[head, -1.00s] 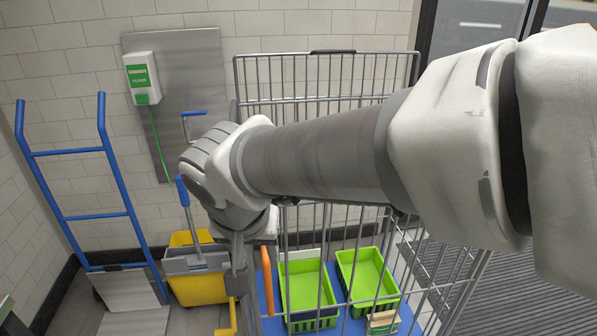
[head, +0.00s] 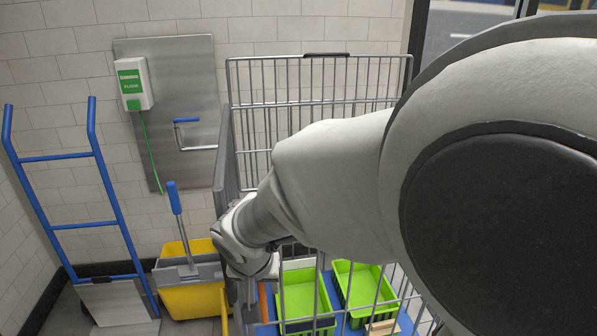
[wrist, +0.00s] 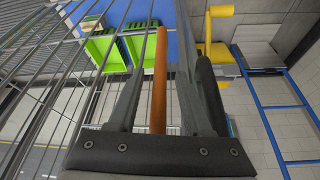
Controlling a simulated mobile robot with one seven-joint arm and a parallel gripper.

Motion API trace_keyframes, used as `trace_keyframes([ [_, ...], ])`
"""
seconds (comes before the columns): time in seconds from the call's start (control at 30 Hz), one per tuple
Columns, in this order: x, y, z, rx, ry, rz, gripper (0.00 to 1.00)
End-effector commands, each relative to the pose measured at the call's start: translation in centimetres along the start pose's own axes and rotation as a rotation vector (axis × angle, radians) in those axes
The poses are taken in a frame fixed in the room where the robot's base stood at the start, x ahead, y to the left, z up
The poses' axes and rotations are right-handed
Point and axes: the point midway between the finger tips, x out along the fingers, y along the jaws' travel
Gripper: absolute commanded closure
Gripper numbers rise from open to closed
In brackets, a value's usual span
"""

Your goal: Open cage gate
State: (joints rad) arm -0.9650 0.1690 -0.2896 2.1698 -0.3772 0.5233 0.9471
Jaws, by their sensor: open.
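The wire cage (head: 235,100) stands in the middle of the head view, its near barred side partly hidden by my arm. In the wrist view, an upright orange bar (wrist: 159,85) runs between the two dark fingers of my gripper (wrist: 166,68). The fingers are apart, one on each side of the bar, with gaps showing. I cannot tell how deep the bar sits between them. A small piece of the orange bar (head: 263,300) shows in the head view beside my wrist. The fingers are hidden there. Cage wires (wrist: 50,60) fill the left of the wrist view.
Green crates (head: 300,298) sit on a blue base inside the cage. A yellow mop bucket (head: 190,300) and a blue hand truck (head: 75,190) stand to the left. A bent yellow piece (wrist: 212,35) shows near the right finger. A tiled wall closes the back.

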Motion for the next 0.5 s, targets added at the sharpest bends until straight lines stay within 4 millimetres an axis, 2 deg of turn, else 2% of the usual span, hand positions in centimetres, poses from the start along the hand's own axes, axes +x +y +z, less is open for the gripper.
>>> trace_keyframes([
  [0.23, 0.07, 0.02, -0.03, 0.001, 0.000, 0.000, 0.50],
  [0.27, 0.06, 0.01, -0.03, 0.001, 0.000, 0.000, 0.54],
  [0.5, 0.06, 0.01, -0.02, 0.001, 0.000, 0.000, 0.97],
])
